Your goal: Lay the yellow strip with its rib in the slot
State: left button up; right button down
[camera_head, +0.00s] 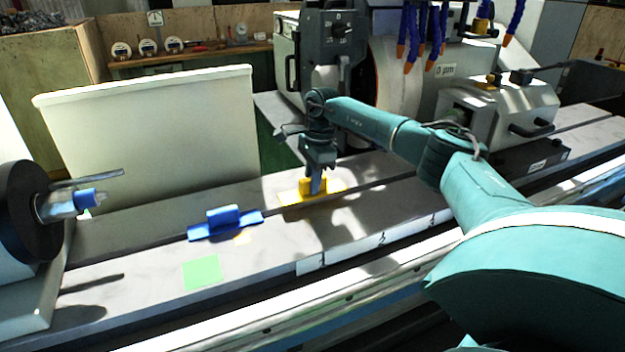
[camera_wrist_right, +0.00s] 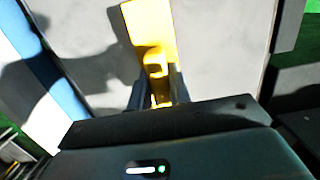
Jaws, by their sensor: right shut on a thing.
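My right gripper (camera_head: 317,184) reaches down to the table and is shut on the yellow strip (camera_head: 305,184). In the right wrist view the strip's raised yellow part (camera_wrist_right: 155,62) stands between the fingers (camera_wrist_right: 157,88). The slot (camera_head: 385,183) is a dark line along the grey table, close to the strip. My left gripper is not in view.
A flat green square (camera_head: 202,272) is on the table in front. A pale panel (camera_head: 150,135) stands behind. A dark chuck (camera_head: 25,215) is at the left, the grinder housing (camera_head: 500,105) at the right.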

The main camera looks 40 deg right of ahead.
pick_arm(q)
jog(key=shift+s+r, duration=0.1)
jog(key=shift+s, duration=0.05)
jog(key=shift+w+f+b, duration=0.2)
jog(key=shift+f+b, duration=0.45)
pick_arm(e)
jog(key=shift+f, duration=1.3)
jog(key=c, duration=1.2)
grip_release()
jog(key=r, duration=0.4)
jog(key=d+r+b, duration=0.1)
jog(key=r, duration=0.7)
jog(key=shift+s+d+r, duration=0.15)
jog(key=shift+s+r, duration=0.05)
jog(key=shift+r, duration=0.1)
jog(key=shift+d+r, duration=0.1)
jog(key=shift+r, duration=0.2)
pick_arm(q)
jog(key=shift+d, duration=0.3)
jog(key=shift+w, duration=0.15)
